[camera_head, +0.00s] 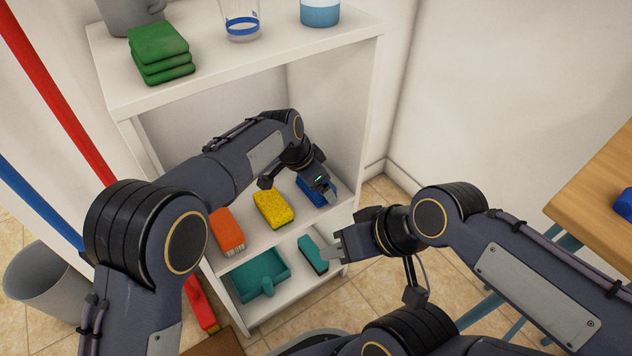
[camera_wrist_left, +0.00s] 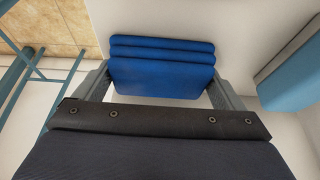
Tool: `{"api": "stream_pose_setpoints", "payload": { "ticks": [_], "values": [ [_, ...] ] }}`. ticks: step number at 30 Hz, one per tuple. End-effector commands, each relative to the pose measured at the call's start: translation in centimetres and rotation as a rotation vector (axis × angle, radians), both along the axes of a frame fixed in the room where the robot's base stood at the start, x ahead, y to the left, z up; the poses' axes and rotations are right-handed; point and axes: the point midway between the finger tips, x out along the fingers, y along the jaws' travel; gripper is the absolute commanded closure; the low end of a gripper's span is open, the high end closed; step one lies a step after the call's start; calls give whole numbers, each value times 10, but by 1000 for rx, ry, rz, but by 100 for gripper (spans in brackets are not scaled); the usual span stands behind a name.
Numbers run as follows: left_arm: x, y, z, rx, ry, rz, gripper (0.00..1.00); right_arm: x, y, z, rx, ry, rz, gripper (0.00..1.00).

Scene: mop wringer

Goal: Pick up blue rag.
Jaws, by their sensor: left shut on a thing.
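The blue rag (camera_head: 307,191) is folded in layers on the middle shelf, at its right end, partly hidden by my left gripper. In the left wrist view the rag (camera_wrist_left: 160,68) sits between the two fingers, which touch its sides. My left gripper (camera_head: 325,188) reaches into the shelf and is shut on the rag; the left wrist view also shows this gripper (camera_wrist_left: 162,92). I cannot tell whether the rag is clear of the shelf. My right gripper (camera_head: 333,246) is open and empty in front of the unit, near the teal brush (camera_head: 313,253).
A yellow sponge (camera_head: 272,209) and an orange brush (camera_head: 226,232) stand left of the rag. A teal dustpan (camera_head: 258,273) lies below. Green folded rags (camera_head: 161,54) and a glass (camera_head: 240,18) stand on top. A wooden table (camera_head: 597,190) is at right.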

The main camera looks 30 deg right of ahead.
Motion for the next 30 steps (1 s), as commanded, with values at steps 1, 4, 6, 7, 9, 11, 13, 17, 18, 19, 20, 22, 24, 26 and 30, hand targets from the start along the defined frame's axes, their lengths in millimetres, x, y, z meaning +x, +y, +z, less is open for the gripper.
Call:
{"api": "stream_pose_setpoints", "payload": {
  "ticks": [1, 4, 6, 7, 9, 11, 13, 17, 18, 19, 20, 22, 24, 26, 30],
  "values": [
    [0, 0, 3, -1, 0, 0, 32, 0, 0, 3, 0, 0, 0, 64],
    [-1, 2, 9, -1, 0, 1, 32, 0, 0, 9, 0, 0, 0, 64],
    [-3, 3, 15, 0, 0, 0, 32, 0, 0, 16, 0, 0, 0, 64],
    [-2, 3, 19, -2, -1, -1, 32, 0, 0, 18, 0, 0, 0, 64],
    [-2, 2, 32, -3, -1, 0, 32, 0, 0, 26, 0, 0, 0, 64],
    [-2, 3, 43, -3, -1, 1, 32, 0, 0, 33, 0, 0, 0, 64],
    [-2, 3, 58, -2, -1, 0, 32, 0, 0, 41, 0, 0, 0, 64],
    [-6, 8, 75, 1, 1, 1, 32, 0, 0, 50, 0, -1, 0, 64],
    [-11, 13, 72, 2, 2, 1, 32, 0, 0, 49, 0, -1, 0, 64],
    [-15, 16, 72, 1, 2, 1, 32, 0, 0, 49, 0, 0, 0, 64],
    [-18, 20, 72, 1, 1, 1, 32, 0, 0, 50, 0, 0, 0, 64],
    [-26, 28, 73, 0, 2, 0, 32, 0, 0, 52, 0, 0, 0, 64],
    [-35, 37, 73, 0, 2, 0, 32, 0, 0, 54, 0, 0, 0, 64],
    [-44, 46, 73, 0, 2, -1, 32, 0, 0, 56, 0, 0, 0, 64],
    [-67, 70, 74, 0, 2, -1, 32, 0, 0, 63, 0, 0, 0, 64]
  ]
}}
